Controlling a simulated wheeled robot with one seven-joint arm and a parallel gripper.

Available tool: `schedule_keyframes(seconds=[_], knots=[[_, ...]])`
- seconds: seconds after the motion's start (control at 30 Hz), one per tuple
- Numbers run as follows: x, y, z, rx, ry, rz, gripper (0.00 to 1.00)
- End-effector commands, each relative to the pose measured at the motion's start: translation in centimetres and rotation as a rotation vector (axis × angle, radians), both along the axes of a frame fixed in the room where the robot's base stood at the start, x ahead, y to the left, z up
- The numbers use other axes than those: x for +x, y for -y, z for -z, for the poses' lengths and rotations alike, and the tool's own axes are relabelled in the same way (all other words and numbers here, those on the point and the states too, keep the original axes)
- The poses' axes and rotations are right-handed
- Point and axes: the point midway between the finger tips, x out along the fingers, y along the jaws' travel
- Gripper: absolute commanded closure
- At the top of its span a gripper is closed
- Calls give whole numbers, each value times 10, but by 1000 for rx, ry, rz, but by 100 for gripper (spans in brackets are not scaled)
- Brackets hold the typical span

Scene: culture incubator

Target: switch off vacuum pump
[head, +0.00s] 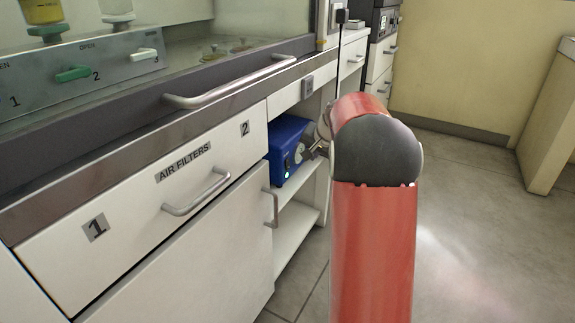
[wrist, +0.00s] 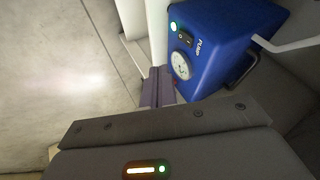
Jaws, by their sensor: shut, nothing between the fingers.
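The blue vacuum pump (head: 287,140) stands on an open shelf under the bench, right of the air filter drawer. In the wrist view the pump (wrist: 220,45) shows a "PUMP" label, a round gauge (wrist: 182,65), a small dark switch (wrist: 184,39) and a lit green lamp (wrist: 173,26). The lamp also glows in the head view (head: 287,175). My gripper (wrist: 158,78) is shut and empty, its fingertips just left of the gauge in the wrist view; I cannot tell whether they touch the pump. In the head view my arm partly hides the gripper.
A white door or panel with a handle (head: 271,208) is left of the shelf (head: 296,228). A drawer marked "AIR FILTERS" (head: 150,180) and a long bar handle (head: 230,84) are further left. Open floor (head: 470,225) lies to the right.

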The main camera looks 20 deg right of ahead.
Motion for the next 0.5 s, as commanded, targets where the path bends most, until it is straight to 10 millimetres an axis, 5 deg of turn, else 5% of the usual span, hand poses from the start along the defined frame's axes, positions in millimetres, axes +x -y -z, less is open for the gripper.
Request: schedule_keyframes(seconds=[0.27,0.5], knots=[[1,-1,1,0,-1,-1,100],[18,-1,28,1,-4,-3,100]])
